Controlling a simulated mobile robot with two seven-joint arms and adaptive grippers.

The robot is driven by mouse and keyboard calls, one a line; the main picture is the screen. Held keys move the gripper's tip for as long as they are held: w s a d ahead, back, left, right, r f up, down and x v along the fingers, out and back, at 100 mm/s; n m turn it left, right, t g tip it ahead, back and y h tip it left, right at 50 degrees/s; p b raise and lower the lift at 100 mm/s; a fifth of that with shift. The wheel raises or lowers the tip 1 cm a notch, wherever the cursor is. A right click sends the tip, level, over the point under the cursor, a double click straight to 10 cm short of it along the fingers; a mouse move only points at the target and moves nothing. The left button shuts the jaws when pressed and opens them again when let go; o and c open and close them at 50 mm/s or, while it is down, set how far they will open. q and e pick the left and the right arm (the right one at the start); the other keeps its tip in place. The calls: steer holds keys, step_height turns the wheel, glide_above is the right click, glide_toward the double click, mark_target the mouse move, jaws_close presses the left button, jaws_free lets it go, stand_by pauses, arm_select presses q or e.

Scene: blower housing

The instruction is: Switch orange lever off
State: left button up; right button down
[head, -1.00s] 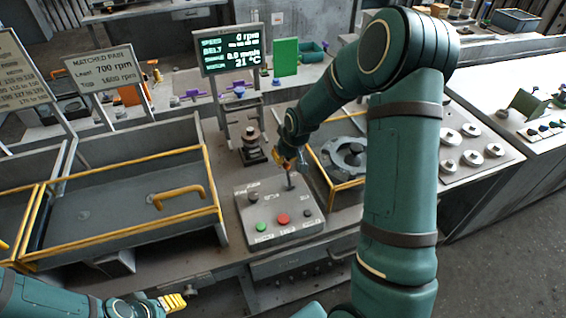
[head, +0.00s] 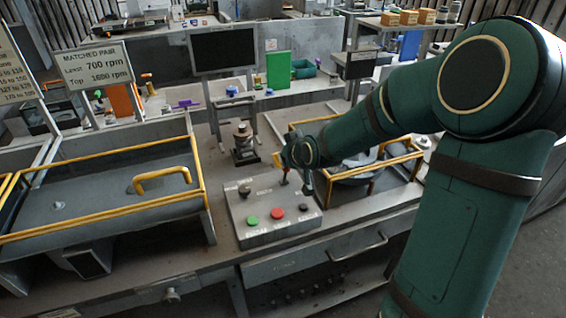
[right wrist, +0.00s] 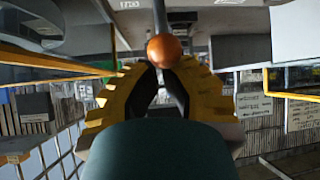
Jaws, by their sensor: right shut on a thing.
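The grey control box (head: 262,228) stands on the bench in the head view, with a green button, a red button and dark knobs on top. A lever (head: 285,180) rises from its back right part. In the right wrist view, the lever's orange ball (right wrist: 165,50) and dark rod show between the yellow fingers. My right gripper (head: 281,161) is shut on the lever at its ball end, and the arm partly hides this in the head view. The grip also shows in the right wrist view (right wrist: 163,75). My left gripper is out of view.
A dark display screen (head: 223,50) stands behind the box. A grey tray with yellow rails (head: 100,190) lies to the left. A yellow-railed frame (head: 400,160) stands close on the right. A drawer handle (head: 358,246) juts out below the bench top.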

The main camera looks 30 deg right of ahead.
steer(key=shift+s+r, duration=0.1)
steer(key=shift+s, duration=0.2)
steer(key=shift+w+r, duration=0.1)
steer(key=shift+r+p, duration=0.7)
steer(key=shift+p, duration=0.05)
